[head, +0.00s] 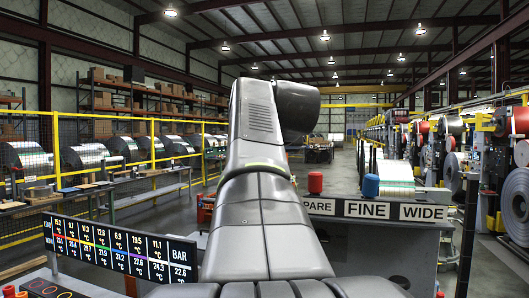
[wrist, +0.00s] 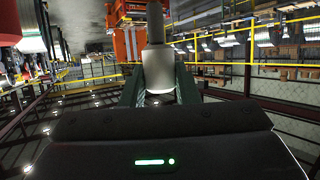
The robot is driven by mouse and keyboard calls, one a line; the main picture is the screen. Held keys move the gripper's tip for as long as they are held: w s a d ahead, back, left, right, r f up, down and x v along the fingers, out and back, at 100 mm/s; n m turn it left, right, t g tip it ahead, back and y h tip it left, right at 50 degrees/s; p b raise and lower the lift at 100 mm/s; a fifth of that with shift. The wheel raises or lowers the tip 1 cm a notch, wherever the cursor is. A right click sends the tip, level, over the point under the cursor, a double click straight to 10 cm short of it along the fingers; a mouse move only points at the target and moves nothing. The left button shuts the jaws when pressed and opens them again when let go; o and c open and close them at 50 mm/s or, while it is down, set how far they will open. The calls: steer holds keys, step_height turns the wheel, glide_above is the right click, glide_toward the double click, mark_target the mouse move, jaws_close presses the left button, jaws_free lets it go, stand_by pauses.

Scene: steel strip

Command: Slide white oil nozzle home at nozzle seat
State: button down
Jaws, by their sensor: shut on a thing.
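In the wrist view my gripper (wrist: 159,84) is shut on the white oil nozzle (wrist: 158,70). The nozzle is a pale cylinder with a narrower, darker grey stem pointing away from my gripper. Dark green fingers stand on both sides of its lower part. My own grey arm fills the middle of the head view and hides what lies behind it. My gripper and the nozzle do not show in the head view. I cannot make out the nozzle seat in either view.
A grey cabinet with PARE, FINE and WIDE signs (head: 368,210) stands right of my arm. A red cylinder (head: 315,183) and a blue one (head: 370,186) stand there. A temperature display (head: 115,250) is at front left. Orange machinery (wrist: 127,42) shows behind the nozzle.

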steer(key=shift+f+b, duration=1.85)
steer(key=shift+f, duration=0.55)
steer(key=c, duration=1)
jaws_free()
steer(key=shift+c, duration=0.2)
steer(key=shift+s+r, duration=0.1)
steer(key=b+v, duration=0.2)
steer(key=v, duration=1.1)
steer(key=shift+s+r, duration=0.15)
steer(key=shift+s, duration=0.15)
